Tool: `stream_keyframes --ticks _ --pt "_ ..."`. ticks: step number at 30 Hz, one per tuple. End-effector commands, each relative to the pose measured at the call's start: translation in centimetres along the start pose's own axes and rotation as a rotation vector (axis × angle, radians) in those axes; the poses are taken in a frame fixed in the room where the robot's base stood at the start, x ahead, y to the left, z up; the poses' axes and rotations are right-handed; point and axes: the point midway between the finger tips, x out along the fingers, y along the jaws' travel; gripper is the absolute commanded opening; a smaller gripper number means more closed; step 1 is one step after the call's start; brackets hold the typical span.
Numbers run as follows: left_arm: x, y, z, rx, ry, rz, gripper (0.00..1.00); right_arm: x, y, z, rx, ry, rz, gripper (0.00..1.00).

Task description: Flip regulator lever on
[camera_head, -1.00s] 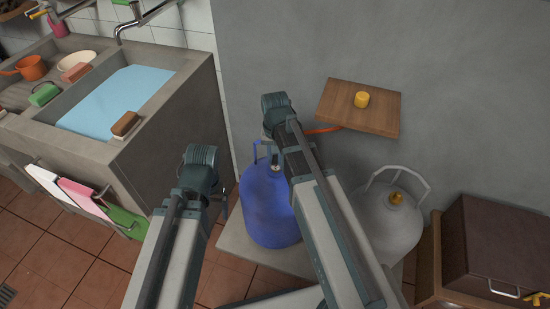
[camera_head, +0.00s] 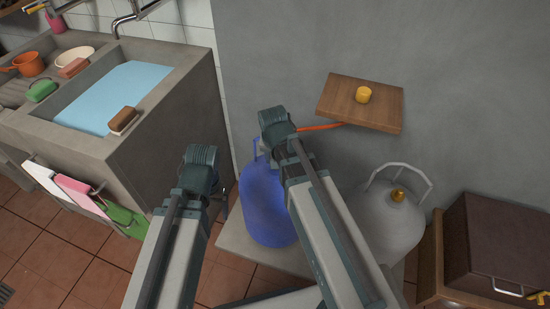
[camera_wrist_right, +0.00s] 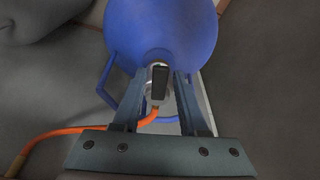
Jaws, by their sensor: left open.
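The blue gas cylinder (camera_head: 265,205) stands on a low slab by the wall, partly covered by my right arm. In the right wrist view, the cylinder (camera_wrist_right: 165,25) has a pale regulator on its top with a black lever (camera_wrist_right: 160,82). An orange hose (camera_wrist_right: 75,130) runs from the regulator. My right gripper (camera_wrist_right: 161,76) has its fingers apart, one on each side of the lever. I cannot tell whether they touch it. In the head view, that gripper is hidden behind its own arm. My left gripper (camera_head: 225,196) is open and empty, left of the cylinder.
A grey cylinder (camera_head: 390,225) stands right of the blue one. A wooden shelf (camera_head: 340,101) with a yellow object (camera_head: 364,95) juts from the wall above. A concrete sink (camera_head: 165,135) is at left, with towels (camera_head: 70,190) on its front. A brown box (camera_head: 500,240) is at right.

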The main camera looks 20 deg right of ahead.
Motion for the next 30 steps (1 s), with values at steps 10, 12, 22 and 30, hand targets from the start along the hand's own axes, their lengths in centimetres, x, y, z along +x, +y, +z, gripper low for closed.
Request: stream_keyframes --ticks 10,12,22,30 --pt "0.0 0.0 0.0 0.0 0.0 0.0 0.87 0.0 0.0 0.0 0.0 0.0 0.0 0.55" --pt "-0.1 0.0 0.0 0.0 0.0 0.0 0.87 -0.1 0.0 0.0 0.0 0.0 0.0 0.55" --pt "-2.6 -0.3 0.2 0.0 0.0 0.0 0.87 -2.7 0.0 -0.1 0.0 -0.001 0.0 0.55" --pt "-6.7 -0.6 0.4 0.0 0.0 0.0 0.87 -7.0 0.0 -0.1 0.0 -0.001 0.0 0.55"
